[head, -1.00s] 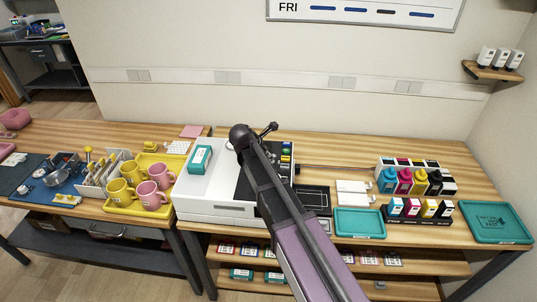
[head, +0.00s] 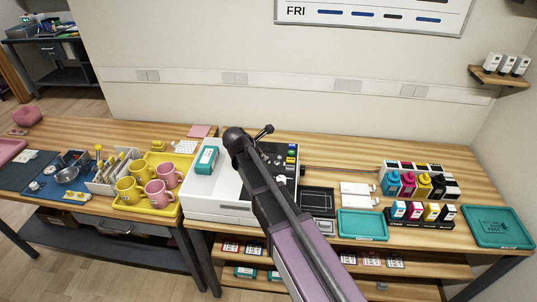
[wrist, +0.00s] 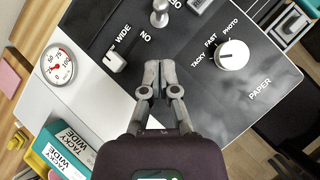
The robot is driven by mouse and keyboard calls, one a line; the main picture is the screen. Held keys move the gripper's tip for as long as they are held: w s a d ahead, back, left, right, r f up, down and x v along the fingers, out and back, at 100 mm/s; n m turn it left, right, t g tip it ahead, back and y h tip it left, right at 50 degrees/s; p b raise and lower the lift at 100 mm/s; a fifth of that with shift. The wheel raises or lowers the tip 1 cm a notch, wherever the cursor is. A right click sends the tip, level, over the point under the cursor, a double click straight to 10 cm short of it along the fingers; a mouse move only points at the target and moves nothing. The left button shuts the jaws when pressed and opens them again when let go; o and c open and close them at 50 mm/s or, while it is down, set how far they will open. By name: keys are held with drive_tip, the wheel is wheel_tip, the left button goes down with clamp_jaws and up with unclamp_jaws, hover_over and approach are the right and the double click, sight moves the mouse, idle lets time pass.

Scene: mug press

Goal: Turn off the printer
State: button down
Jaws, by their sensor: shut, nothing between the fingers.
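The white printer (head: 212,208) with a black control panel stands on the wooden bench, partly hidden behind my arm in the head view. The wrist view shows its panel (wrist: 183,70) from above. A metal toggle (wrist: 160,13) is near the top edge, a white slider (wrist: 116,62) is by the words WIDE and NO, and a round white dial (wrist: 232,54) is by TACKY, FAST and PHOTO. My gripper (wrist: 152,68) is shut and empty over the panel, below the toggle in the picture and between slider and dial. I cannot tell whether it touches the panel.
A round gauge (wrist: 60,66) and a teal box (wrist: 62,150) lie left of the panel; the box also shows on the printer (head: 206,160). A yellow tray (head: 120,205) of mugs stands left, ink bottles (head: 423,183) and a teal tray (head: 362,225) right.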

drive_tip(key=d+p+v, duration=0.1)
drive_tip(key=p+v, duration=0.5)
drive_tip(key=v, duration=0.2)
drive_tip(key=shift+r, duration=0.3)
idle(0.5)
drive_tip(key=s+d+f+m+g+y+b, duration=0.1)
drive_tip(key=s+d+f+m+g, duration=0.1)
drive_tip(key=s+d+m, duration=0.3)
drive_tip(key=s+d+f+m+g+y, duration=0.2)
drive_tip(key=s+d+m, duration=0.4)
drive_tip(key=d+m, duration=0.6)
drive_tip(key=s+d+f+m+g+y+b, duration=0.1)
drive_tip(key=s+d+f+m+g, duration=0.1)
drive_tip(key=s+d+m, duration=0.3)
drive_tip(key=shift+s+d+f+m+y+b, duration=0.15)
drive_tip(key=shift+d+f+m+y+b, duration=0.25)
drive_tip(key=shift+d+m, duration=2.1)
drive_tip(key=shift+d+n, duration=0.4)
drive_tip(key=shift+n, duration=0.1)
